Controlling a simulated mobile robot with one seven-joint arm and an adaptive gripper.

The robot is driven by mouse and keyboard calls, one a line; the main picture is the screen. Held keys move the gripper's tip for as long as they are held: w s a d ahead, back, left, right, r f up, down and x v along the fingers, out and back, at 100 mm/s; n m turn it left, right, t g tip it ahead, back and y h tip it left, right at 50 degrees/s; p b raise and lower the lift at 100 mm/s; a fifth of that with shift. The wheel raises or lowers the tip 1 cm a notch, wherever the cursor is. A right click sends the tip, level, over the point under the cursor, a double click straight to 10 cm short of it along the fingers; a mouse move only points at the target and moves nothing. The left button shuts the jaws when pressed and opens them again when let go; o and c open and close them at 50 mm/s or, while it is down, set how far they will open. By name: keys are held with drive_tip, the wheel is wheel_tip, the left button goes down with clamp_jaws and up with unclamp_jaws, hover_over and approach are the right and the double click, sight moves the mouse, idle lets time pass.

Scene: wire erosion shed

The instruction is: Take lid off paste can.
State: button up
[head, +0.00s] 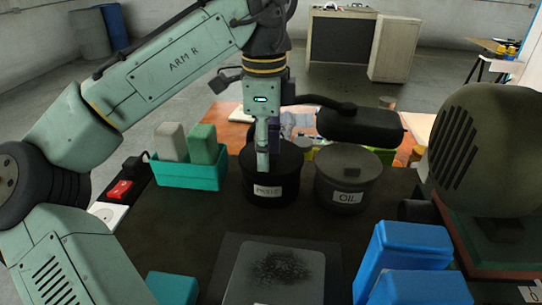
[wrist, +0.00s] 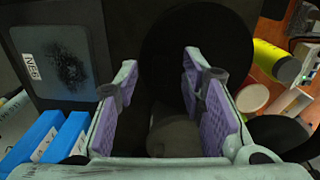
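The paste can (head: 285,192) is a dark round can with a white label, standing on the dark bench top. Its black lid (head: 291,158) is on it; a large black disc in the wrist view (wrist: 205,35) looks like this lid. My gripper (head: 267,163) points down at the can's top, overlapping the lid in the head view. In the wrist view my gripper (wrist: 160,65) has its purple-padded fingers spread apart with nothing held between them. One finger overlaps the disc and the other is off its left side. I cannot tell whether they touch it. No lid knob is visible.
A grey oil can (head: 347,190) stands close on the right. A teal bin (head: 190,176) with two blocks is left. A dark-marked plate (head: 275,272) and blue bins (head: 410,250) are in front. A large rounded machine (head: 485,150) stands right.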

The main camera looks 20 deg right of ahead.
drive_tip(key=shift+d+f, duration=0.1)
drive_tip(key=shift+f, duration=0.65)
drive_tip(key=shift+c, duration=0.2)
clamp_jaws()
